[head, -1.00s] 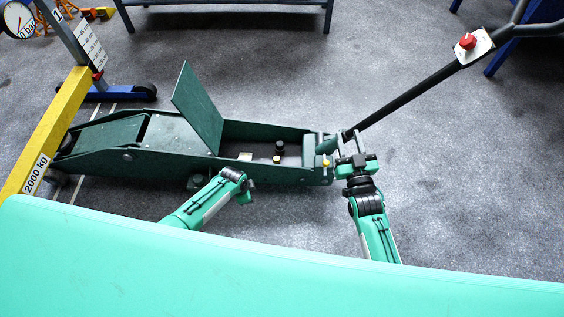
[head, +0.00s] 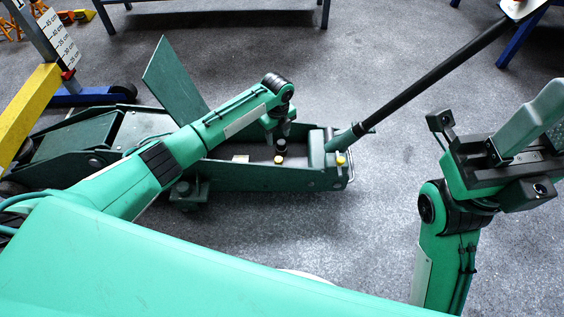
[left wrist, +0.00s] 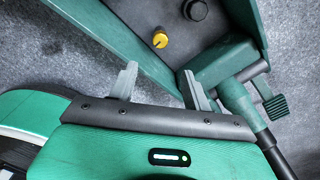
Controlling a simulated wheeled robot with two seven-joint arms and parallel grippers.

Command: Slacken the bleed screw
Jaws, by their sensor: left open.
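The green trolley jack (head: 250,175) stands on the floor with its cover plate (head: 175,75) raised. In its open rear trough are a yellow knob (head: 278,159) and a black cap (head: 281,146); both show in the left wrist view, the yellow knob (left wrist: 160,40) beyond the fingertips. Another yellow knob (head: 341,160) is at the handle end. I cannot tell which is the bleed screw. My left gripper (head: 278,130) points down over the trough, open and empty; its spread fingers (left wrist: 160,82) touch nothing visible. My right gripper (head: 515,150) is raised at the right, clear of the jack.
The black jack handle (head: 440,75) slopes up to the right from its green socket (head: 342,138). A yellow beam (head: 28,110) and a scale post (head: 50,40) stand at the left. Blue bench legs (head: 525,45) are at the back right.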

